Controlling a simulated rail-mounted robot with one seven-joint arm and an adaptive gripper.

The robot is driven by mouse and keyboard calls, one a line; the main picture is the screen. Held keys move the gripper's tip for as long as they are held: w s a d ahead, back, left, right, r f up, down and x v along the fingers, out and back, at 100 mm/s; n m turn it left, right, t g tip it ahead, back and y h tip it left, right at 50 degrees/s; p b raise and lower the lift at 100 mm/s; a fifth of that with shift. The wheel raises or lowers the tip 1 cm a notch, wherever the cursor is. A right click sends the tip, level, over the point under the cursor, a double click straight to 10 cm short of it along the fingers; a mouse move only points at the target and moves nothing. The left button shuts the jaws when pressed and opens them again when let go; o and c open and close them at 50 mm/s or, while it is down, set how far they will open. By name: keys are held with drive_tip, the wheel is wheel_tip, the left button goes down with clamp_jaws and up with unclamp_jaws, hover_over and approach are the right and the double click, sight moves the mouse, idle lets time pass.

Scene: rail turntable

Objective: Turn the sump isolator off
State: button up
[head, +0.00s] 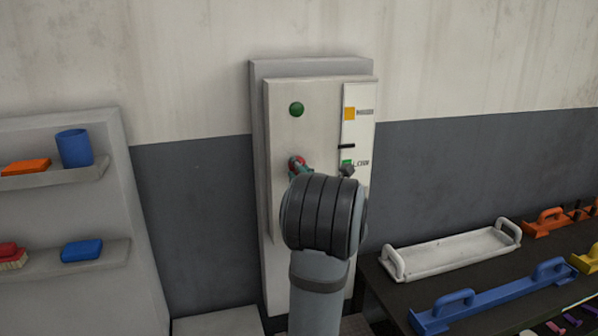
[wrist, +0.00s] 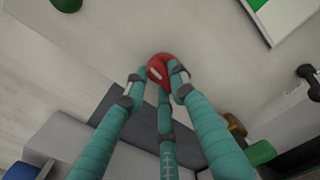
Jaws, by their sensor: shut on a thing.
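A red knob (head: 300,159) with a white mark is on the front of a pale wall panel (head: 320,100); it also shows in the wrist view (wrist: 159,68). My gripper (wrist: 158,78) has its teal fingers closed around the knob, with the fingertips at its sides. In the head view my arm hides most of my gripper (head: 298,168) and the lower middle of the panel. A green round button (head: 296,109) sits above the knob. I cannot read any label that names the sump isolator.
A white strip (head: 352,128) on the panel's right carries an orange square, a green square and small lettering. A shelf (head: 60,180) with blue, orange and red items stands left.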

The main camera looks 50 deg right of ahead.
drive_tip(key=shift+f+n+b, duration=0.2)
drive_tip(key=shift+n+b, duration=0.4)
drive_tip(key=shift+b, duration=0.35)
clamp_jaws()
drive_tip(key=shift+r+n, duration=0.15)
drive_tip(key=shift+n, duration=0.15)
drive_tip(key=o, duration=1.1)
unclamp_jaws()
drive_tip(key=v, duration=1.2)
